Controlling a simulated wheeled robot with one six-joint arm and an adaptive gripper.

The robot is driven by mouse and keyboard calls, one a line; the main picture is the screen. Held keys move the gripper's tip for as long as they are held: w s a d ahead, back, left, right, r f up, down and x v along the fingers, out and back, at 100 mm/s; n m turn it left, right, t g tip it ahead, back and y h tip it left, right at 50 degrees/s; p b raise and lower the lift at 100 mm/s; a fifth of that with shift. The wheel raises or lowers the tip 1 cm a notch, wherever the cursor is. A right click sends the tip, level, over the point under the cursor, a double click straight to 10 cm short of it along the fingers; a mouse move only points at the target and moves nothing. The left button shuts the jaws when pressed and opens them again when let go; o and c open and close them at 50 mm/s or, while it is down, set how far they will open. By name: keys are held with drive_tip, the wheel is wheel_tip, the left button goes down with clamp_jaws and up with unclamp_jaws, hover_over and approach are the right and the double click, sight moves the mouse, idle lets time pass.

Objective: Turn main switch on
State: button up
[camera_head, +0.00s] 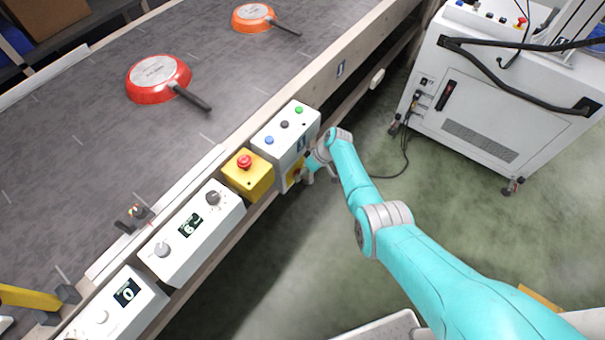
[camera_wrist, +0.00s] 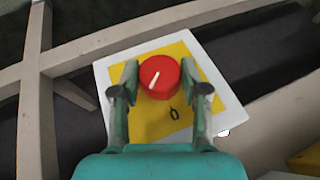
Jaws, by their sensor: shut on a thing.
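The main switch (camera_wrist: 160,77) is a round red knob with a white line mark, on a yellow plate (camera_wrist: 178,50) set in a white box face. The white line slants up to the right in the wrist view. My gripper (camera_wrist: 160,80) has one finger on each side of the knob and is shut on it. In the head view, my gripper (camera_head: 306,174) is at the front of the white control box (camera_head: 287,137) on the conveyor's side. There the knob is mostly hidden by my gripper.
A yellow box with a red emergency button (camera_head: 245,161) stands left of the control box. Further left are two white dial boxes with displays (camera_head: 191,230). A white cabinet (camera_head: 500,110) stands at right.

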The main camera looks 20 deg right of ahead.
drive_tip(key=o, duration=1.1)
drive_tip(key=shift+o, duration=0.2)
drive_tip(key=v, duration=1.2)
